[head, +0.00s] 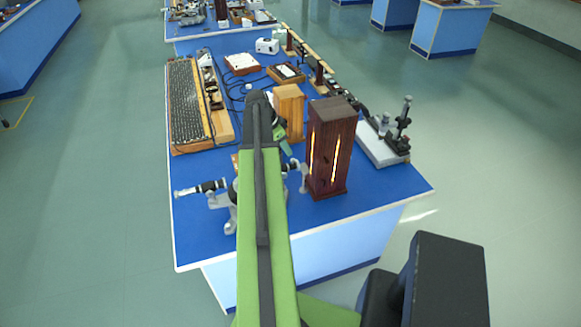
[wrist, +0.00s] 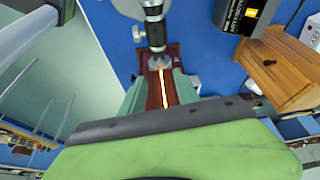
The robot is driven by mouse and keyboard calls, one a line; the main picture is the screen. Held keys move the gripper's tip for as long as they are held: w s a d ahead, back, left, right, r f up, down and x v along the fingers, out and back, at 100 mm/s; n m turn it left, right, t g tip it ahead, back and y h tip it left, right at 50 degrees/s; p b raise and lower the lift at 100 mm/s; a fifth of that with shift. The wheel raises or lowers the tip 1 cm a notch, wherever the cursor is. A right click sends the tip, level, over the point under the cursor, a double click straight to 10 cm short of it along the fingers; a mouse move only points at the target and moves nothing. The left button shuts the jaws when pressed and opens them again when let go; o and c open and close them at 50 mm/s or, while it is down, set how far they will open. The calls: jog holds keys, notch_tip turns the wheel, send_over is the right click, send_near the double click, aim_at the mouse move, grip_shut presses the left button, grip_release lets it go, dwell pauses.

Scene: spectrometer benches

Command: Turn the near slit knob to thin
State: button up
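A spectrometer with a black and silver telescope tube (head: 203,187) stands on the near end of the blue bench; my arm hides its middle. Its slit end (head: 296,167) points at the dark wooden lamp box. In the wrist view a black and silver tube (wrist: 154,30) ends in a pale grey piece (wrist: 160,62) just beyond my fingertips. A small silver knob (wrist: 138,33) sticks out left of the tube. I cannot read its setting. My gripper (wrist: 159,78) has its two teal fingers apart, with nothing visibly held. Contact with a knob cannot be told.
The dark lamp box (head: 332,150) with glowing slits stands close right of my arm. A lighter wooden box (head: 289,108) stands behind it. A white-based stand (head: 383,146) is at the right edge, a long keyed instrument (head: 190,105) at the left. The bench's front left corner is clear.

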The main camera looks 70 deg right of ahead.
aim_at(292, 159)
jog(key=b+x, duration=0.5)
jog(key=x, duration=0.2)
jog(key=shift+w+f, duration=0.1)
jog(key=shift+a, duration=0.1)
grip_shut()
